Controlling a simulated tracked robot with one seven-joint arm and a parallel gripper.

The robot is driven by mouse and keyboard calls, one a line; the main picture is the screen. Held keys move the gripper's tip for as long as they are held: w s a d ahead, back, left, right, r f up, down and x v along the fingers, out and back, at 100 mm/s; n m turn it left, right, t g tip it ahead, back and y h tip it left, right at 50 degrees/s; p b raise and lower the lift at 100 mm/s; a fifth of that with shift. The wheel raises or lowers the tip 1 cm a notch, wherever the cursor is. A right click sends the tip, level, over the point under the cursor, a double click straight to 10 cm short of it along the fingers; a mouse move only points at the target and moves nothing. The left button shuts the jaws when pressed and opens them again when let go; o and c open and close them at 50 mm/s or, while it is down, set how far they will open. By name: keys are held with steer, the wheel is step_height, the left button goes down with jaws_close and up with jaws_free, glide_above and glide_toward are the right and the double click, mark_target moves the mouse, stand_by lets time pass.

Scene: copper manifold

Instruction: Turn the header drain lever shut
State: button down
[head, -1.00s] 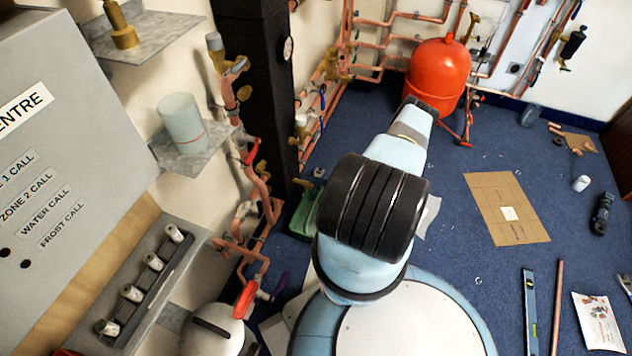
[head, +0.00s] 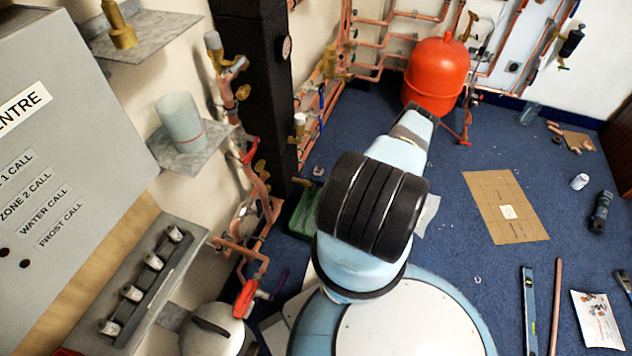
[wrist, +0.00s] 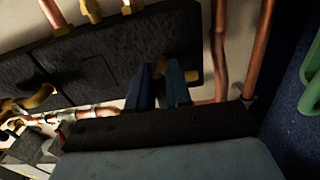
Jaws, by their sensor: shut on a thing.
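The header is a black block, seen in the wrist view (wrist: 100,55) and as a tall black column in the head view (head: 255,110). My gripper (wrist: 160,80) is at the header's face in the wrist view, its two dark fingers close together. It is shut on a small brass-coloured part (wrist: 161,67) that shows between the fingertips, which I take to be the drain lever. The fingers hide most of it, so its angle cannot be told. More brass shows just right of the fingers. In the head view my arm hides the gripper.
Copper pipes (wrist: 220,50) run close beside the gripper, with a green object (wrist: 311,65) at the right edge. In the head view a red vessel (head: 436,75) stands beyond my arm. Cardboard (head: 490,215) and tools lie on the blue floor at right.

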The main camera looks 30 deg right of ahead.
steer(key=shift+d+f, duration=0.1)
steer(key=shift+d, duration=0.05)
steer(key=c, duration=1.4)
jaws_free()
steer(key=shift+f, duration=0.1)
steer(key=shift+o, duration=1.4)
steer(key=v, duration=1.3)
steer(key=shift+s+d, duration=0.2)
steer(key=shift+s, duration=0.1)
